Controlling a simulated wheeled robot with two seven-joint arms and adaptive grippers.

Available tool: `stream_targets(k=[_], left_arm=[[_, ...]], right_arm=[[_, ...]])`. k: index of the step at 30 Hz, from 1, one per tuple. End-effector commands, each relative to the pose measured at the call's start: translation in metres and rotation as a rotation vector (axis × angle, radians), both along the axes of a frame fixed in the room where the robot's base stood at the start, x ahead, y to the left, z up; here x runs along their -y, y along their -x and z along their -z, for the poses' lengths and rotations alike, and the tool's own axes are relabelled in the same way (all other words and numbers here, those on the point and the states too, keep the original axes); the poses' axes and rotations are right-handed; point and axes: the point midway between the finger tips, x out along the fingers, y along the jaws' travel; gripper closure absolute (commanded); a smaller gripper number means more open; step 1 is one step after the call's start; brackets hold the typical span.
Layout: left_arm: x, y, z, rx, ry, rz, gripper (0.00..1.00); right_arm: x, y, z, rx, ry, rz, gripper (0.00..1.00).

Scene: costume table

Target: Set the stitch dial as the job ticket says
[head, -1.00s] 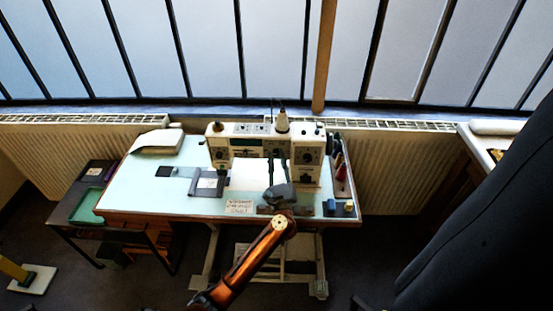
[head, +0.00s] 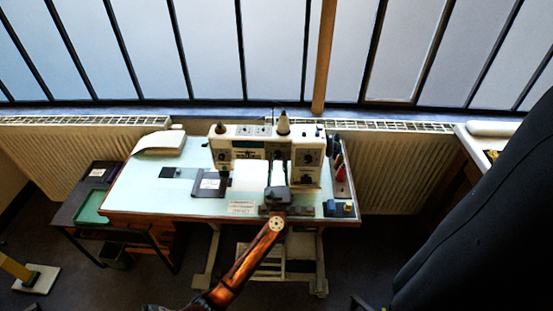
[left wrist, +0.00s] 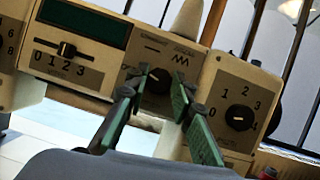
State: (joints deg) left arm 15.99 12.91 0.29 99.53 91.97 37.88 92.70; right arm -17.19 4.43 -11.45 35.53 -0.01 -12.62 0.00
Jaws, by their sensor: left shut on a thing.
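The cream sewing machine (head: 250,131) stands on the pale blue table. In the left wrist view its front panel has a round black stitch dial (left wrist: 157,80), with a straight-line mark and a zigzag mark above it. My left gripper (left wrist: 160,84) has a finger on each side of this knob and is shut on it. Where the dial points is unclear. In the head view my left gripper (head: 277,190) reaches the machine's front from below. A small printed card (head: 241,208) lies on the table; its text is too small to read. My right gripper is not in view.
Right of the stitch dial is a numbered dial (left wrist: 239,118), marked 0 to 4. To its left is a slider (left wrist: 66,49), marked 0 to 3. A dark square pad (head: 208,185) with a paper label lies left of the machine. Spools (head: 338,165) stand at the right.

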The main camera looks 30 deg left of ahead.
Motion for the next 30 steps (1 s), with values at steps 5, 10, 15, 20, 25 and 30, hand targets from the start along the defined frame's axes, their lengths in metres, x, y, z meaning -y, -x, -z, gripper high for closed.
stream_targets(k=[5,10,15,20,25,30], left_arm=[[-0.001,0.002,-0.003,-0.089,-0.142,-0.001,1.0],[-0.002,0.002,-0.004,-0.173,-0.278,-0.001,1.0],[-0.002,0.002,-0.004,-0.25,-0.402,-0.001,1.0],[-0.002,0.002,-0.003,-0.309,-0.498,0.0,1.0],[-0.002,0.002,-0.002,-0.354,-0.574,0.001,1.0],[-0.002,0.002,-0.001,-0.383,-0.618,0.0,1.0]], right_arm=[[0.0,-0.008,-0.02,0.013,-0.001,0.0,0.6],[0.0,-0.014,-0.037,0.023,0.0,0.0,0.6],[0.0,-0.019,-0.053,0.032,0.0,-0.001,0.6],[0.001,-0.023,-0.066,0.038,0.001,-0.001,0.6],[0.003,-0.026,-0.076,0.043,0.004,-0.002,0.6],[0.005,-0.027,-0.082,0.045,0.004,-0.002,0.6]])
